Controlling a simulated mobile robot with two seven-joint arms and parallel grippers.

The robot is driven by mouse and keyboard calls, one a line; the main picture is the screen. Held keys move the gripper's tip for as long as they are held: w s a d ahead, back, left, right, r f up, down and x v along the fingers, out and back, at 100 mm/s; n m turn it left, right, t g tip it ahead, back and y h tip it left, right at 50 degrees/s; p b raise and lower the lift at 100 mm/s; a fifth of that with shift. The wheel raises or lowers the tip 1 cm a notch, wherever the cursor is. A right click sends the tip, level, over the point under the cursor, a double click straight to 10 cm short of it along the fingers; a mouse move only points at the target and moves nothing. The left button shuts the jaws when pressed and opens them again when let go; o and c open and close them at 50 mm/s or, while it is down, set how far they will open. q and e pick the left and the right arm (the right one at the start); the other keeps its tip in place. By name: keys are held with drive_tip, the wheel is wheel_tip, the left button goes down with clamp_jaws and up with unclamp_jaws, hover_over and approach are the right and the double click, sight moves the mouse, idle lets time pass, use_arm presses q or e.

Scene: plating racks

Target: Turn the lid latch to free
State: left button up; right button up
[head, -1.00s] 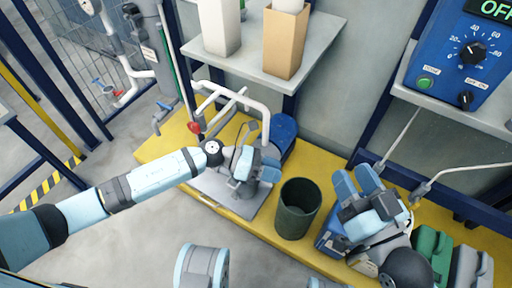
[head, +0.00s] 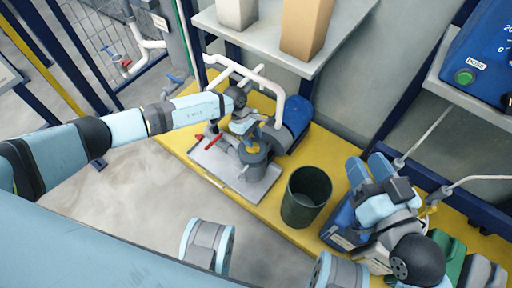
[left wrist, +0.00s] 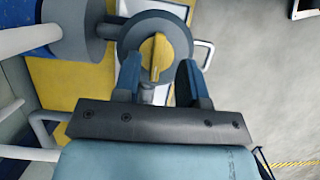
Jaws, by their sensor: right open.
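The lid latch is a yellow bar-shaped knob (left wrist: 155,57) on a round grey lid (left wrist: 178,28) in the left wrist view. The lid tops a grey pot (head: 256,168) on a metal plate in the head view. My left gripper (left wrist: 158,72) is open, with one blue finger on each side of the latch's near end. Gaps show between the fingers and the latch, and I cannot tell any contact. In the head view the left gripper (head: 246,128) is just above the pot and partly hides it. My right gripper (head: 369,166) is open and empty, far to the right.
A dark green bin (head: 306,197) stands right of the pot on the yellow bench (head: 272,211). A blue cylinder (head: 296,122) and white pipes (head: 262,82) stand close behind the pot. A grey shelf (head: 335,48) with boxes hangs above. A red lever (head: 193,143) is at the plate's left.

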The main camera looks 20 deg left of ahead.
sight(257, 147)
use_arm(q)
drive_tip(key=shift+b+x, duration=0.55)
drive_tip(key=shift+x, duration=1.7)
drive_tip(key=shift+c, duration=0.2)
clamp_jaws()
